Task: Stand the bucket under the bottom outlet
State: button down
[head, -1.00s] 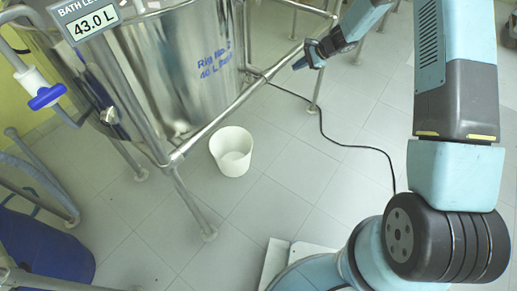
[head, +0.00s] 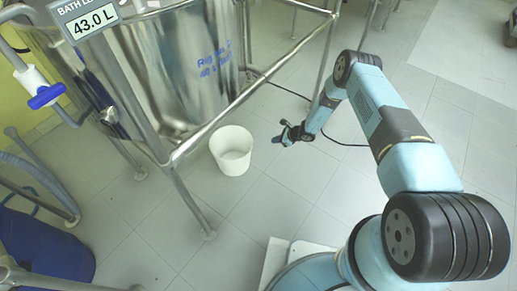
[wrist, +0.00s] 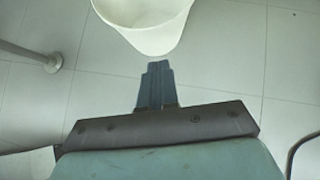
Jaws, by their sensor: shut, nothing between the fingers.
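The white bucket (head: 232,151) stands upright on the tiled floor, in front of the steel frame's lower right rail. It looks empty. In the wrist view the bucket (wrist: 150,22) is at the top, just beyond my fingertips. My gripper (head: 279,139) is to the right of the bucket, apart from it, pointing toward it. In the wrist view my gripper (wrist: 157,68) has its fingers together with nothing between them. The steel vessel (head: 190,60) marked "Rig No." is behind the bucket. I cannot make out its bottom outlet.
The steel frame (head: 187,200) has a leg and rails left of and behind the bucket. A blue drum (head: 45,245) stands at lower left, and a blue-handled valve (head: 45,97) is at upper left. A black cable lies on the floor. Floor in front of the bucket is clear.

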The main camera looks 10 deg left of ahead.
jog(key=s+x, duration=0.1)
jog(key=x, duration=1.4)
jog(key=shift+s+m, duration=0.25)
jog(key=shift+m, duration=0.15)
